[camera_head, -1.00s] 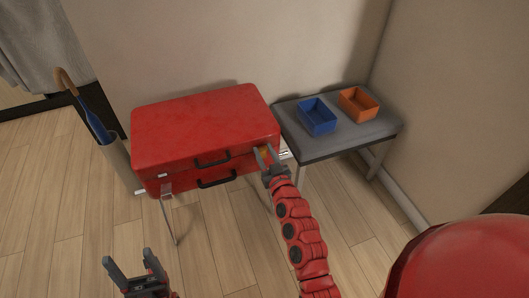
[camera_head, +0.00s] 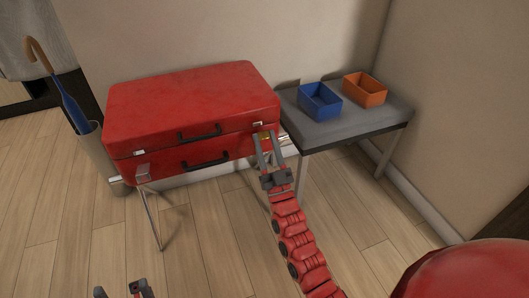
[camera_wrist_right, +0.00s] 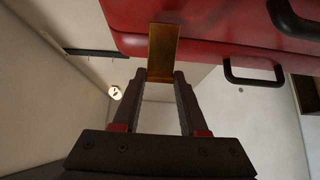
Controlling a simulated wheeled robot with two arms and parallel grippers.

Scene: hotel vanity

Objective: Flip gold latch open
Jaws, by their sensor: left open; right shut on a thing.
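The red suitcase (camera_head: 190,103) is closed and stands on a metal-legged stand against the wall. It also shows in the right wrist view (camera_wrist_right: 215,17). The gold latch (camera_wrist_right: 163,45) is a flat plate at its front right corner; in the head view (camera_head: 264,136) it is small and partly behind my fingers. My right gripper (camera_head: 265,137) reaches it from the front; in the right wrist view its fingertips (camera_wrist_right: 160,77) are shut on the end of the gold latch. My left gripper (camera_head: 124,290) is open and empty at the bottom edge, mostly cut off.
A grey bench (camera_head: 350,122) stands right of the suitcase, with a blue box (camera_head: 320,103) and an orange box (camera_head: 366,91) on it. An umbrella (camera_head: 70,103) stands in a holder (camera_head: 95,155) at the left. The wooden floor in front is clear.

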